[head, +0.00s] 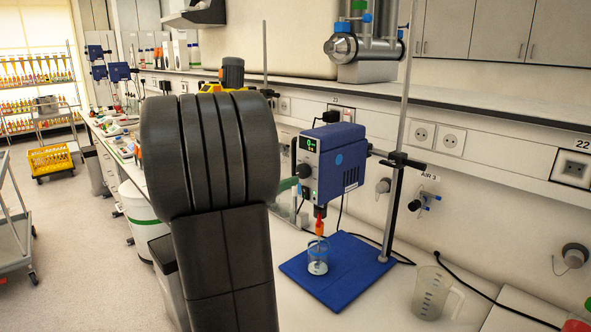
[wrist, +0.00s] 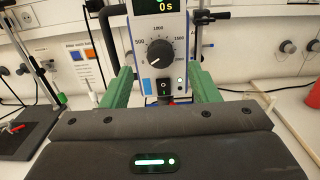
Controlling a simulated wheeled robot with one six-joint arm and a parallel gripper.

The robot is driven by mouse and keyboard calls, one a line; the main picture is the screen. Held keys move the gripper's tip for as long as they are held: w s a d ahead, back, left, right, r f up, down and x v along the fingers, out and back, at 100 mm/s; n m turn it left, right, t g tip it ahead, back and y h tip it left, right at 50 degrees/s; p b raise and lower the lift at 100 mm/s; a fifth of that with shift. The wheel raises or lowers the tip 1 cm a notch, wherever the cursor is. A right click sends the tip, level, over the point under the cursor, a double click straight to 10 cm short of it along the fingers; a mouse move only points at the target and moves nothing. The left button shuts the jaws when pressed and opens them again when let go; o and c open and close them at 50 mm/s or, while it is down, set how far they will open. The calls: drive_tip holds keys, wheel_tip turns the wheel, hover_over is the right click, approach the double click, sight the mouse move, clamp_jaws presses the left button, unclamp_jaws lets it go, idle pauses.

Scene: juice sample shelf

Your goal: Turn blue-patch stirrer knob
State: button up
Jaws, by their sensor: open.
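The blue overhead stirrer (head: 345,145) hangs on a stand, with a round lighter-blue patch (head: 338,160) on its side. Its black knob (wrist: 160,53) shows face-on in the wrist view, inside a printed dial, its white pointer toward the lower left. The knob also shows in the head view (head: 304,170). The display above it ends in "0 s" in the wrist view. My gripper (wrist: 162,76) is open, its green fingers apart below and to either side of the knob, not touching it. In the head view my dark arm hides most of the gripper.
A beaker (head: 317,262) stands under the stirrer shaft on the blue base plate (head: 350,280). The stand rod (head: 398,150) rises right of the stirrer. A clear jug (head: 432,295) stands right of the plate. Another stand (wrist: 22,125) is at left in the wrist view.

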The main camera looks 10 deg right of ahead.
sight(299, 172)
drive_tip(key=shift+p+x, duration=0.55)
drive_tip(key=shift+x, duration=2.2)
drive_tip(key=c, duration=1)
